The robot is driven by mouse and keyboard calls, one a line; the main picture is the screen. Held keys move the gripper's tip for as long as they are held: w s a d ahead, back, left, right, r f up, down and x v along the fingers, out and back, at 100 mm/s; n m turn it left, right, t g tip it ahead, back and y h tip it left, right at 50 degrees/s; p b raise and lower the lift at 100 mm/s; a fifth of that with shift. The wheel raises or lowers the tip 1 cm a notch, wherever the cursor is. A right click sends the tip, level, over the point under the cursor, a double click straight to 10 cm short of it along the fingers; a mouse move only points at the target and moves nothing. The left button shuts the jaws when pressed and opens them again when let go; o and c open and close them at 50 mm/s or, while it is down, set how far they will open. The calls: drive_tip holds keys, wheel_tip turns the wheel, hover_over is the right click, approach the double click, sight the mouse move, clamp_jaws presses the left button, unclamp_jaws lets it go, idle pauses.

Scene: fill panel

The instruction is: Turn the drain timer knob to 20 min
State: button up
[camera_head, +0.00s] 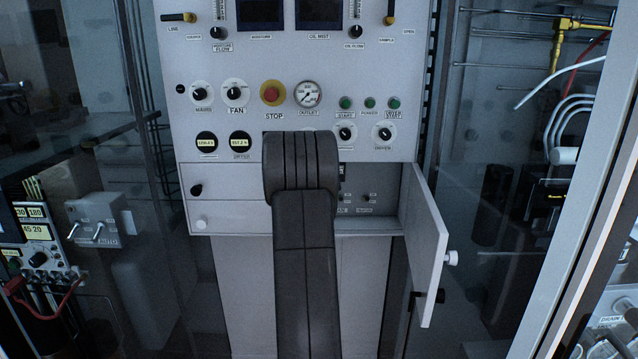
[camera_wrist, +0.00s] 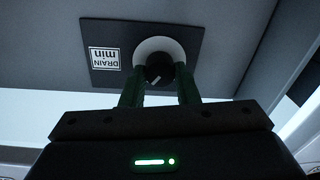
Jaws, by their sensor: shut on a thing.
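The drain timer knob (camera_wrist: 157,73) is a dark knob with a short white pointer line on a round pale dial, seen in the wrist view. It sits on a dark plate (camera_wrist: 108,32) with a white label (camera_wrist: 104,60) reading "DRAIN min", turned in the picture. The two green fingers of my gripper (camera_wrist: 158,69) stand on either side of the knob and are shut on it. No dial numbers can be read, so the setting cannot be told. In the head view my arm hides the gripper and the knob.
The head view shows a grey panel (camera_head: 225,60) with a red stop button (camera_head: 271,93), gauge and several knobs. Below, an open compartment has its door (camera_head: 425,250) swung out to the right of my arm. Glass-walled areas flank the panel.

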drive_tip(key=m+b, duration=0.1)
drive_tip(key=b, duration=0.1)
drive_tip(key=m+b, duration=0.1)
drive_tip(key=b, duration=0.1)
drive_tip(key=m+b, duration=0.2)
drive_tip(key=shift+f, duration=0.25)
drive_tip(key=shift+r+m+b, duration=0.25)
drive_tip(key=shift+m+b, duration=1)
drive_tip(key=shift+m, duration=0.15)
drive_tip(key=o, duration=1)
drive_tip(key=s+b, duration=0.1)
drive_tip(key=s, duration=0.6)
drive_tip(key=s+b, duration=0.1)
drive_tip(key=s, duration=0.6)
drive_tip(key=shift+d+f+b, duration=0.15)
drive_tip(key=shift+d+b, duration=0.05)
drive_tip(key=shift+b, duration=0.15)
